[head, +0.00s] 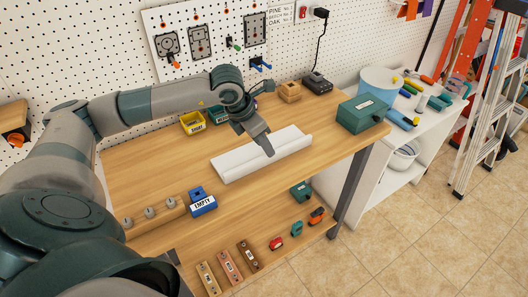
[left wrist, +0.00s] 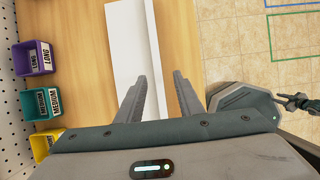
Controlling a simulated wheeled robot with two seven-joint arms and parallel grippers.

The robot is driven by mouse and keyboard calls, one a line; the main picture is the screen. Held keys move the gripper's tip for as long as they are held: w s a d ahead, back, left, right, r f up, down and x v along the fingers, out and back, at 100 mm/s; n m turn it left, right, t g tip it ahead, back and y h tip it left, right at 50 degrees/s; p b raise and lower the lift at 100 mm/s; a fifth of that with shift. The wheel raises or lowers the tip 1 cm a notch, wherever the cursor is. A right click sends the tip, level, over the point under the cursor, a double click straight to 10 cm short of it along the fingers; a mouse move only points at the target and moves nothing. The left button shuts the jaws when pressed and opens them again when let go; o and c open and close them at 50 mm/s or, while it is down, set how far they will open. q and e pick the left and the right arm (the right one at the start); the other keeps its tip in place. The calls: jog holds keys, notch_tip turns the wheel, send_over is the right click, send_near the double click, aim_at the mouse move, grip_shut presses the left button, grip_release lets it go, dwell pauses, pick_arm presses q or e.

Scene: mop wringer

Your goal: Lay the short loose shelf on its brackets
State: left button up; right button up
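A white board with a raised lip, which looks like the short loose shelf (head: 240,157), lies on the wooden workbench (head: 150,165). It also shows in the left wrist view (left wrist: 125,45). My left gripper (head: 267,150) points down at the middle of the shelf. I cannot make out the brackets.
Yellow (head: 192,122) and green bins stand behind the shelf. A green box (head: 363,113) stands at the bench's right end. A blue "EMPTY" bin (head: 203,204) and a wooden bar with knobs (head: 153,212) are at front left. Bare wood surrounds the shelf.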

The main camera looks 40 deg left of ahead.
pick_arm(q)
jog(key=shift+w+f+p, duration=0.45)
jog(key=shift+f+p, duration=0.25)
jog(key=shift+p, duration=0.2)
jog(key=shift+p+x, duration=0.5)
jog(key=shift+x, duration=0.6)
jog(key=shift+w+f, duration=0.3)
jog(key=shift+f, duration=0.35)
jog(key=shift+c, duration=0.7)
grip_shut()
